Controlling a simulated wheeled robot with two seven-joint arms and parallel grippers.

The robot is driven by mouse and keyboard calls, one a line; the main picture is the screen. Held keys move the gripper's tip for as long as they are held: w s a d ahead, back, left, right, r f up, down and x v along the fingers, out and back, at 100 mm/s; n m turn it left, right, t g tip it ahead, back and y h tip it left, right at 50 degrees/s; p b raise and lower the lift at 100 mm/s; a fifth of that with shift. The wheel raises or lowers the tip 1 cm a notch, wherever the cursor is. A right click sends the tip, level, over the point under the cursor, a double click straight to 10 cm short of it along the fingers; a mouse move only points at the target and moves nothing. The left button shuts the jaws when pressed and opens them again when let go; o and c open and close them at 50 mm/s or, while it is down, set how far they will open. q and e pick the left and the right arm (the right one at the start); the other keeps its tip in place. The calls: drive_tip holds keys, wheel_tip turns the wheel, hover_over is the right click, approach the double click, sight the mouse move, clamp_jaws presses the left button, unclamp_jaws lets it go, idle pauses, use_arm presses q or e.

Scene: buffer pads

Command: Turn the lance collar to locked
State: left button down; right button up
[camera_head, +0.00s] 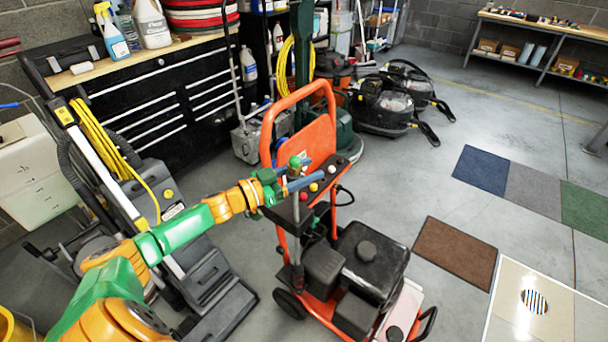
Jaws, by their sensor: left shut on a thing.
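An orange-framed pressure washer (321,134) stands on the floor in the middle. My left gripper (309,173), with blue fingers, reaches in from the left at the washer's dark top panel. It is shut on a small part at the top of the lance, which appears to be the lance collar. The fingers hide most of the collar, so its locked or unlocked position cannot be read. A green knob (295,161) shows by the fingers. My right gripper is not in view.
The washer's black engine (368,262) sits in front of the panel. A floor-cleaning machine (207,278) stands close under my left arm. A black tool chest (150,95) is behind. Open floor with a brown mat (455,252) lies to the right.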

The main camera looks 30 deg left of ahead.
use_arm(q)
drive_tip(key=shift+s+d+f+m+g+h+b, duration=0.1)
drive_tip(key=shift+s+d+m+g+h+b, duration=0.05)
drive_tip(key=shift+m+g+h+b, duration=0.8)
drive_tip(key=shift+s+d+r+m+g+h+b, duration=0.1)
drive_tip(key=shift+d+m+g+h+b, duration=0.1)
drive_tip(key=shift+m+g+h+b, duration=0.75)
drive_tip(key=shift+s+d+f+m+g+h+b, duration=0.15)
drive_tip(key=shift+m+g+h+b, duration=0.3)
drive_tip(key=shift+h+b, duration=0.9)
drive_tip(key=shift+y+b, duration=0.25)
drive_tip(key=shift+b, duration=0.05)
drive_tip(key=shift+c, duration=1.5)
unclamp_jaws()
